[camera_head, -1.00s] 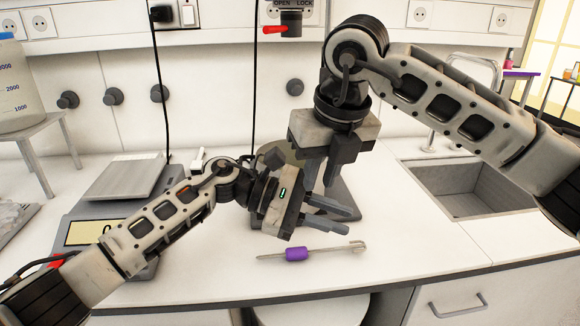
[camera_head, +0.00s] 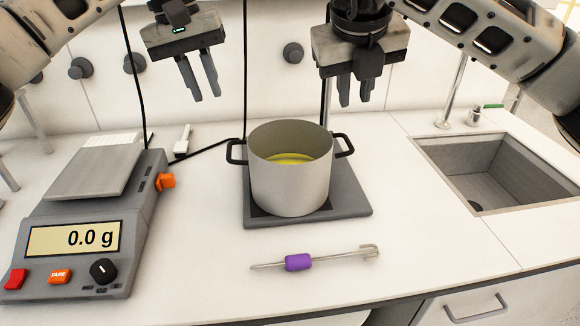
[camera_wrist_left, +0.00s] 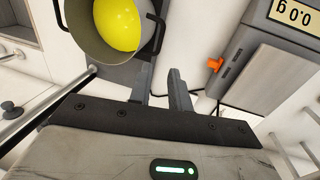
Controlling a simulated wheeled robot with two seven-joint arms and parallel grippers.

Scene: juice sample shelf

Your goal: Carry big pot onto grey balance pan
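The big pot (camera_head: 290,180) is a grey metal pot with two black side handles and yellow liquid inside. It stands upright on a dark square plate (camera_head: 350,205) on the bench. The pot also shows at the top of the left wrist view (camera_wrist_left: 84,38). The grey balance pan (camera_head: 95,170) is bare, on a scale at the left reading 0.0 g. My left gripper (camera_head: 203,90) is open and empty, above and left of the pot. My right gripper (camera_head: 355,98) is open and empty, above and right of the pot. Both are apart from the handles.
A tool with a purple grip (camera_head: 298,262) lies on the bench in front of the pot. A sink (camera_head: 490,172) is at the right. A small white object (camera_head: 182,140) and a black cable lie behind, between scale and pot. The bench between scale and plate is clear.

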